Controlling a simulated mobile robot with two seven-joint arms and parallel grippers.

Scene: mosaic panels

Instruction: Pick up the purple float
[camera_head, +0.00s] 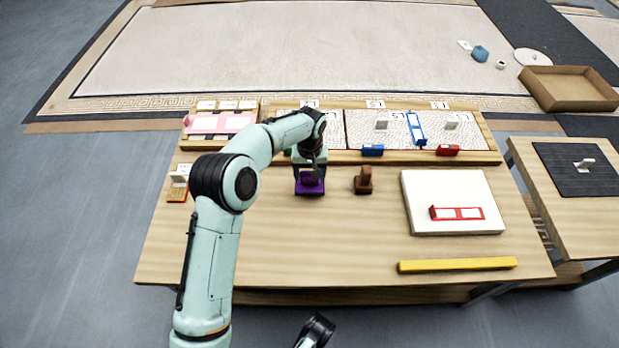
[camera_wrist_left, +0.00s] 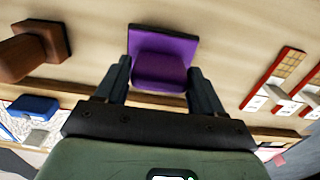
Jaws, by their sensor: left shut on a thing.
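The purple float (camera_head: 309,188) is a small purple block with a flat square plate and a raised grip. It is at the middle of the wooden table (camera_head: 250,240), in front of the panel rack. My left gripper (camera_head: 311,175) reaches down over it from above. In the left wrist view the float (camera_wrist_left: 162,60) lies between the two fingers of my left gripper (camera_wrist_left: 160,80), which are shut on its raised grip. I cannot tell whether the plate touches the table. Of my right arm, only a dark end part shows at the bottom edge of the head view; its fingers are not visible.
A brown float-shaped block (camera_head: 363,181) stands just right of the purple one. A white board (camera_head: 450,188) with a red frame (camera_head: 457,213) lies at right. A yellow bar (camera_head: 457,265) lies near the front edge. The front left of the table is clear.

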